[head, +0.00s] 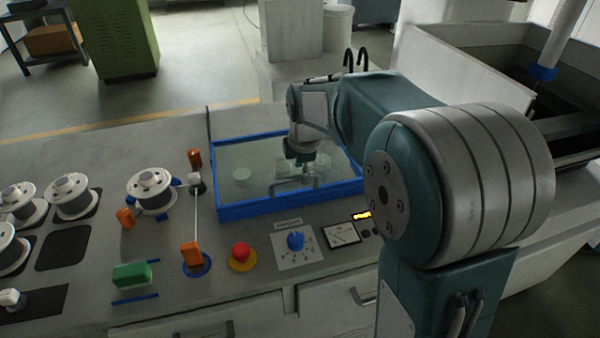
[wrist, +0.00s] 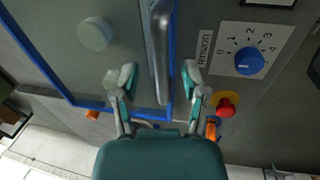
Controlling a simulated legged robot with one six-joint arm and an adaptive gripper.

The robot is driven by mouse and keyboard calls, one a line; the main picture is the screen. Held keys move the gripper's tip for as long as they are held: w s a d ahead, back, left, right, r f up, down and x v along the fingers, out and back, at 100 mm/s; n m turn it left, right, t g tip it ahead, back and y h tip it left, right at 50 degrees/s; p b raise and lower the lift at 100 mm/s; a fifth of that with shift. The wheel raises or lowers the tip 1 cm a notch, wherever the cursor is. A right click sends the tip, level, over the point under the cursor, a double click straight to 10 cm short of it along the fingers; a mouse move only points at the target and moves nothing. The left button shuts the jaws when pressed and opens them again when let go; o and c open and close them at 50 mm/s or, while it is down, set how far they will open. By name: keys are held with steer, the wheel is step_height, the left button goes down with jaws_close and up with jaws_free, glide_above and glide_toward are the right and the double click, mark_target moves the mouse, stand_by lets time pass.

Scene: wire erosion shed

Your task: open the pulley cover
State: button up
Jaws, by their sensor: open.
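The pulley cover (head: 230,203) is a clear panel in a blue frame, lying shut on the bench top. Pale round pulleys show through it. Its grey bar handle (head: 296,183) is near the front edge; in the wrist view the handle (wrist: 160,45) runs down the upper middle. My gripper (head: 298,166) is over the cover at the handle. In the wrist view my gripper (wrist: 160,76) is open, one finger on each side of the handle. I cannot tell whether either finger touches it.
In front of the cover are a blue tension knob (head: 295,240), a red button (head: 241,251) on a yellow base and a small gauge (head: 341,235). Wire spools (head: 151,186), orange guides and a green block (head: 131,275) are to the left. A deep tank (head: 490,70) stands at right.

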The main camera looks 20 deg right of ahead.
steer(key=shift+w+d+f, duration=0.1)
steer(key=shift+w+f, duration=0.05)
steer(key=shift+f, duration=0.55)
steer(key=shift+a, duration=0.55)
jaws_close()
steer(key=shift+d, duration=0.15)
steer(key=shift+w, duration=0.5)
glide_above(280, 140)
